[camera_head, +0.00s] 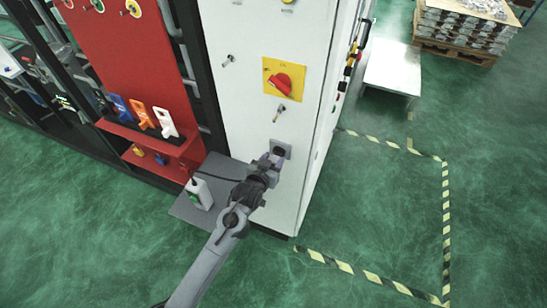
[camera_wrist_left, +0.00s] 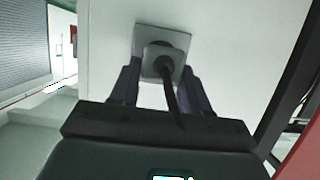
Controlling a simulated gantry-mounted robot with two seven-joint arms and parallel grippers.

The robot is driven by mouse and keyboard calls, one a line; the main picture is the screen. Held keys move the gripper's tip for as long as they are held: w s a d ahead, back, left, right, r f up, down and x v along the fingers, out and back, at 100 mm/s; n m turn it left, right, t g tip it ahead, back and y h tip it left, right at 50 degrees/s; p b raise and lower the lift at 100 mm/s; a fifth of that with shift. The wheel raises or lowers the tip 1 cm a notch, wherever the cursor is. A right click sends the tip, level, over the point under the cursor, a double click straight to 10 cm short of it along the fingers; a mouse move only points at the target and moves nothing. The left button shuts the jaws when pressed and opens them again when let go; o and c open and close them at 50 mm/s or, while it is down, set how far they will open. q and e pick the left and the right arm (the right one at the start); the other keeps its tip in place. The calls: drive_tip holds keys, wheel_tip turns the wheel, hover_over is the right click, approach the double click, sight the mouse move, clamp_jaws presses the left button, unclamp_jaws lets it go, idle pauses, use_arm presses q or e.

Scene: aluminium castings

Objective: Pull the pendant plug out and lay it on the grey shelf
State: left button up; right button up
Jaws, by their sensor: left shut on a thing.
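The dark pendant plug (camera_head: 279,151) is at a grey square socket plate (camera_head: 288,149) low on the white cabinet face. In the left wrist view the plug (camera_wrist_left: 160,62) sits against the plate (camera_wrist_left: 146,34), and its black cable hangs toward me. My left gripper (camera_head: 271,160) is at the plug; its two fingers (camera_wrist_left: 158,84) stand on either side and are shut on it. The grey shelf (camera_head: 183,210) is low at the cabinet's left. The pendant (camera_head: 199,193), a pale box, stands on it with a dark cable. My right gripper is not in view.
A yellow plate with a red rotary switch (camera_head: 281,82) is above the socket. A red panel (camera_head: 130,45) with coloured padlock-like tags stands left of the cabinet. The shelf's front part is free. Striped floor tape (camera_head: 345,266) marks open green floor at right.

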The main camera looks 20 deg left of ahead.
use_arm(q)
drive_tip(key=shift+s+p, duration=1.15)
drive_tip(key=shift+s, duration=0.3)
